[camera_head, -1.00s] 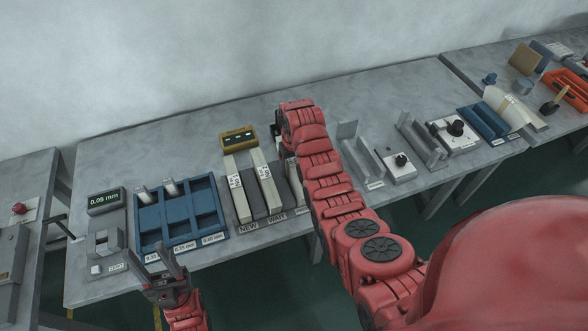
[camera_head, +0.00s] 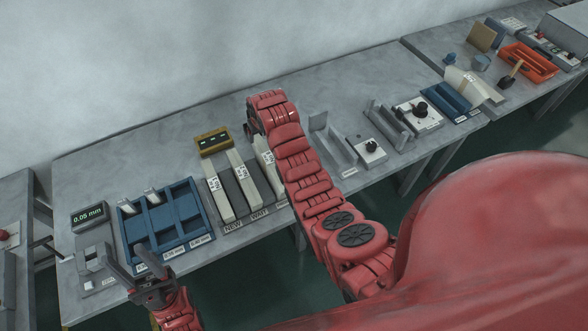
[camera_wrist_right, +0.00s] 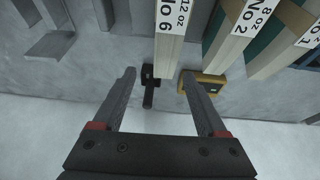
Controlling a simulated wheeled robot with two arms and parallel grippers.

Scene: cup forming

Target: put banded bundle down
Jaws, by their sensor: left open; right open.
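Three long white banded bundles lie side by side in the grey rack (camera_head: 231,227). In the head view, the left bundle (camera_head: 219,198) and middle bundle (camera_head: 243,178) are clear; the right bundle (camera_head: 263,158) is partly behind my right arm. The right wrist view shows the end of the bundle marked No 6, 12 oz (camera_wrist_right: 168,55), with another marked No 2, 8 oz (camera_wrist_right: 232,45) beside it. My right gripper (camera_wrist_right: 158,74) is open, its fingertips apart around or just short of the No 6 bundle's end. My left gripper (camera_head: 127,259) is open and empty at the table's front left.
A yellow box with a display (camera_head: 213,141) stands behind the rack. A blue compartment tray (camera_head: 168,222) is left of it, then a gauge reading 0.05 mm (camera_head: 88,216). Grey brackets (camera_head: 335,148) and a knob box (camera_head: 370,150) stand to the right.

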